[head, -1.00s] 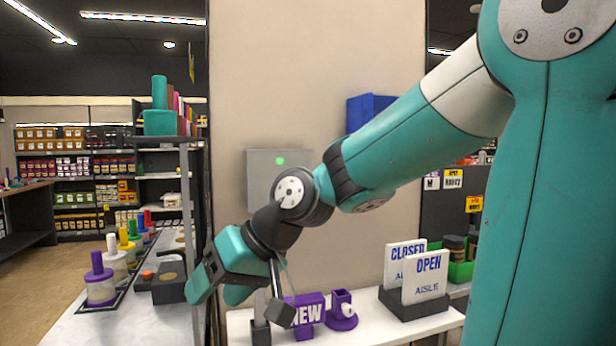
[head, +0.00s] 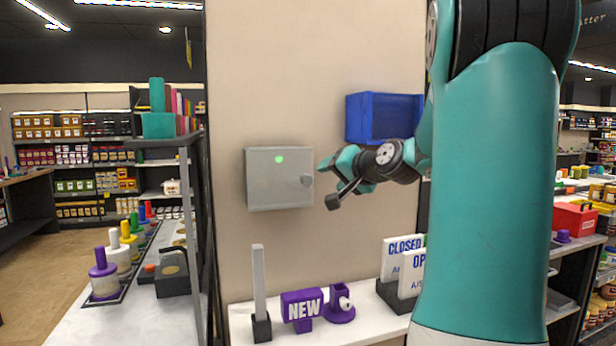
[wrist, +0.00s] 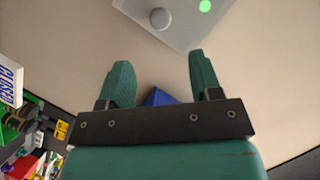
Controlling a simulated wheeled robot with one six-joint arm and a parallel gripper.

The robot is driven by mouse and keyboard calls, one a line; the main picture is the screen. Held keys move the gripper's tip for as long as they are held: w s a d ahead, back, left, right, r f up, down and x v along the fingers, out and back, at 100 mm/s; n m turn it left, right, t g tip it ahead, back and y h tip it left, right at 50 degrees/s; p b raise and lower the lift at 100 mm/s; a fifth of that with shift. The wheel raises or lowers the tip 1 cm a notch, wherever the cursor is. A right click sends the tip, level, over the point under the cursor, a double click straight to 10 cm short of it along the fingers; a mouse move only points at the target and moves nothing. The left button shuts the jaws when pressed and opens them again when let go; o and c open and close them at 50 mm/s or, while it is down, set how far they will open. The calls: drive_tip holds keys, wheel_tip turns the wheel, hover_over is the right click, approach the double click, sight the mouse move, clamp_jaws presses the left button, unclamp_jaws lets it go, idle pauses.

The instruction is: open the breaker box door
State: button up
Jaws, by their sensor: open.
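The grey breaker box (head: 265,190) hangs on the beige wall, and its door looks shut. A green dot marks its upper part, and a round grey knob (head: 306,180) is at its right edge. In the wrist view, part of the box (wrist: 183,32) is at the top, with the knob (wrist: 160,18) beyond the fingers. My gripper (head: 326,165) is just right of the box in the head view. The wrist view shows my gripper (wrist: 161,74) open, with nothing between its fingertips and apart from the knob.
A blue open bin (head: 372,120) is on the wall right of the box, behind my gripper. Below, a white counter (head: 345,331) carries a purple NEW sign (head: 302,308), a purple holder (head: 340,308), a grey upright post (head: 259,280) and aisle signs (head: 402,250). The wall below the box is clear.

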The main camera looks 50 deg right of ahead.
sight(309, 180)
drive_tip(key=p+x, duration=0.3)
drive_tip(key=x, duration=0.8)
drive_tip(key=shift+w, duration=0.25)
clamp_jaws()
drive_tip(key=shift+s, duration=0.1)
